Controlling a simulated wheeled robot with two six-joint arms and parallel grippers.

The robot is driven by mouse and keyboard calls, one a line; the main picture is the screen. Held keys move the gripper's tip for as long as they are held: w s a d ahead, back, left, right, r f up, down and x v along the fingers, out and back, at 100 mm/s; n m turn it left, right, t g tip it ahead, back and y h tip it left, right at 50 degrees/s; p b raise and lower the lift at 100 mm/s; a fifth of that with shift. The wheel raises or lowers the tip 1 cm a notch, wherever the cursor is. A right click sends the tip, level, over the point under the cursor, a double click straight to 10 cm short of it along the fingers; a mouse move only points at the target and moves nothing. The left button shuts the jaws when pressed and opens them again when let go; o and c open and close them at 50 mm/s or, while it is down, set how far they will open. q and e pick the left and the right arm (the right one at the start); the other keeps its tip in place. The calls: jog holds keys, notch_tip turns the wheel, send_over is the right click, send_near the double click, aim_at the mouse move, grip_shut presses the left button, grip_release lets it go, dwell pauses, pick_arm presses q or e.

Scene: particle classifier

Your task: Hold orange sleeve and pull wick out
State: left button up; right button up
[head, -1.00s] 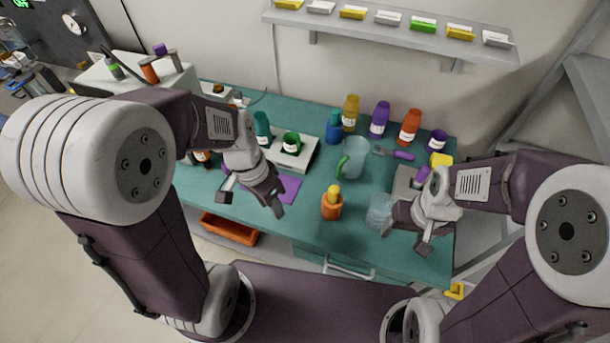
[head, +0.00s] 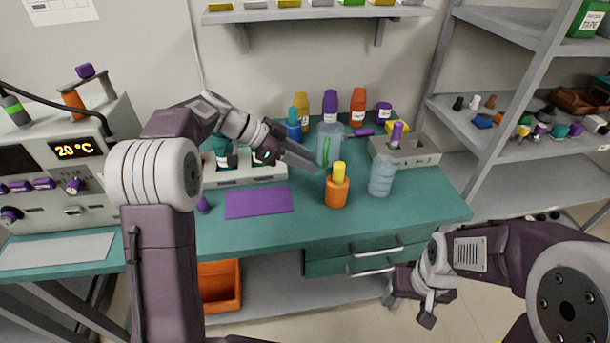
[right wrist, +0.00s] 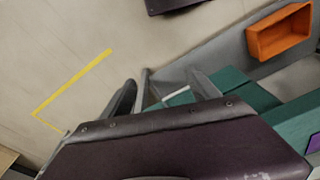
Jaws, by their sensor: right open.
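The orange sleeve (head: 337,192) stands upright on the teal table near its front edge, with the yellow wick (head: 339,172) sticking out of its top. My left gripper (head: 310,164) is just left of the sleeve and above the table, pointing right; its tips look apart from the sleeve. It is seen edge-on, so its opening does not show clearly. My right gripper (head: 408,306) is open and empty, low in front of the table's drawers. Its two fingers also show in the right wrist view (right wrist: 162,95), with nothing between them.
Several coloured bottles line the back. A purple mat (head: 258,201) lies left. An orange bin (head: 219,287) sits below the table.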

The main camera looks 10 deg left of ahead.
aim_at(335, 196)
jog(key=shift+o, duration=0.8)
jog(key=s+d+f+n+g+h, duration=0.1)
jog(key=s+d+n+g+h, duration=0.2)
jog(key=s+d+n+h, duration=0.45)
jog(key=w+a+r+n+t+h, duration=0.1)
jog(key=w+r+n+t+h, duration=0.1)
jog(key=w+n+t, duration=0.35)
jog(key=w+a+r+n+t+h, duration=0.1)
jog(key=w+r+n+t+h, duration=0.15)
jog(key=w+n, duration=0.6)
jog(key=w+a+r+n+t+y, duration=0.1)
jog(key=w+a+n+t+y, duration=0.2)
jog(key=a, duration=0.5)
jog(key=w+a+r+n+t+y, duration=0.1)
jog(key=w+a+n+t+y, duration=0.2)
jog(key=a, duration=0.5)
jog(key=w+a+n+t+y, duration=0.3)
jog(key=a+n+t+y, duration=0.1)
jog(key=a+n, duration=0.4)
jog(key=shift+w+a+r+t+y, duration=0.1)
jog(key=shift+a+r+t+y, duration=0.25)
jog(key=shift+t, duration=0.55)
jog(key=w, duration=0.6)
jog(key=w+d, duration=0.1)
jog(key=w, duration=0.2)
grip_shut()
